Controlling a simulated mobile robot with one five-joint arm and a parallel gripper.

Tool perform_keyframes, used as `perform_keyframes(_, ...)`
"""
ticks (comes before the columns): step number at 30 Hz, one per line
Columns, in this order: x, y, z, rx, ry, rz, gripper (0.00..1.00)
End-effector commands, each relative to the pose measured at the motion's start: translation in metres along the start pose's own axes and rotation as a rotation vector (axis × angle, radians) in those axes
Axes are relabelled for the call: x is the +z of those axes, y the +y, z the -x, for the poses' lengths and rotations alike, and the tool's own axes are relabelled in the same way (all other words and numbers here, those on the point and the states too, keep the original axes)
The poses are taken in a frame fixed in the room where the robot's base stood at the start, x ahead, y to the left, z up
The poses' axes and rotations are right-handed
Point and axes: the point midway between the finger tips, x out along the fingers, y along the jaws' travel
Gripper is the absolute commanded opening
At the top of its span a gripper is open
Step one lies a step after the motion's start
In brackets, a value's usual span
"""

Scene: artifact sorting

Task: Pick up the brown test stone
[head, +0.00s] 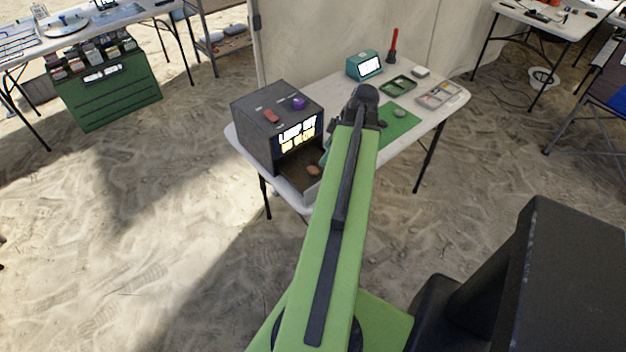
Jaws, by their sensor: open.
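A small brown stone (313,170) lies in the open tray at the lower front of a dark box-shaped machine (262,140). The machine stands on the left end of a white folding table (336,82) and has a lit display on its front. My gripper (358,108) is at the far end of my green arm, over the middle of the table. It is right of and beyond the brown stone, apart from it. Its jaws are open, with the fingers small and partly hidden by the arm. I see nothing held in it.
A red piece (271,116) and a purple piece (299,103) sit on the machine. A green mat (404,126) bears a grey stone (399,113). Behind are a teal device (364,66), a green tray (398,86), a compartment box (439,95) and a red flashlight (393,46).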

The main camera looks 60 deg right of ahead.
Motion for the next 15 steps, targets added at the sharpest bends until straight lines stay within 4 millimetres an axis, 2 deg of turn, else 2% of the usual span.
perform_keyframes(1,0.004,0.000,-0.023,-0.001,0.000,0.001,0.61)
perform_keyframes(4,0.004,0.000,-0.042,-0.001,0.000,0.001,0.61)
perform_keyframes(7,0.002,0.000,-0.049,0.000,0.000,0.000,0.61)
perform_keyframes(11,0.000,0.001,-0.047,0.001,0.000,-0.001,0.61)
perform_keyframes(15,0.002,0.003,-0.062,0.001,0.000,-0.001,0.61)
